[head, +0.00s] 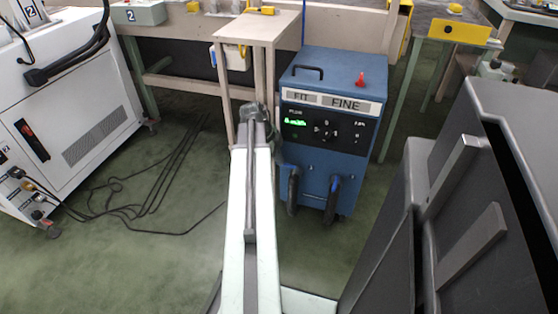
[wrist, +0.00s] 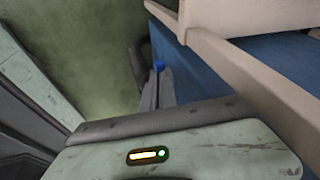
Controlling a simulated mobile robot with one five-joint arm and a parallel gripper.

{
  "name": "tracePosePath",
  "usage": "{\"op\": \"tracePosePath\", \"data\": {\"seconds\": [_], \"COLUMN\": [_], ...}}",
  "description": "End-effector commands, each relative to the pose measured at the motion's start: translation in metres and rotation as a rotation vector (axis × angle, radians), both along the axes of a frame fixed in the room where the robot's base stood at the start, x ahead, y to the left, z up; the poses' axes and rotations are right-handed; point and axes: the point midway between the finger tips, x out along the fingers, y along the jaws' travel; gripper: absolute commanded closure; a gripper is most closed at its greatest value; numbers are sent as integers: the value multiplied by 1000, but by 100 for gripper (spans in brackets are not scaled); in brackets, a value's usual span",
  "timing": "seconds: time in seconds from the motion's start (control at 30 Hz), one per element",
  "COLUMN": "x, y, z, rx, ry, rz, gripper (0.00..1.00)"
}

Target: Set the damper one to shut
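I cannot make out a part clearly marked as damper one in either view. A blue cabinet (head: 308,168) labelled FIT and FINE stands right of my arm in the head view. Its black panel has green lit digits, and a red knob-like piece (head: 361,80) sits on top. Two dark hoses (head: 333,195) hang on its front. My gripper (head: 254,112) is a dark shape at the far end of my arm, beside the cabinet's left edge; its fingers cannot be told apart. In the wrist view the cabinet's blue side (wrist: 215,78) is at the right.
A narrow cream stand (head: 262,27) rises close behind my arm's end; its cream beam crosses the wrist view (wrist: 235,60). A white machine (head: 75,110) stands left, with black cables (head: 130,208) on the green floor. A large dark grey body (head: 475,220) fills the right foreground.

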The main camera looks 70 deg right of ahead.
Motion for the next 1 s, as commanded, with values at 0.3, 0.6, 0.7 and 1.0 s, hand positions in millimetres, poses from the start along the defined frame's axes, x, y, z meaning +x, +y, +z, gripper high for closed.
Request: {"op": "tracePosePath", "data": {"seconds": [0.3, 0.6, 0.7, 1.0], "x": [-4, -13, -14, -12], "y": [3, 12, 13, 38], "z": [-3, -3, -1, 43], "rx": [3, 6, 6, 0], "ry": [-12, -9, -8, -12], "rz": [-5, -13, -15, -6], "gripper": [100, 100, 100, 100]}}
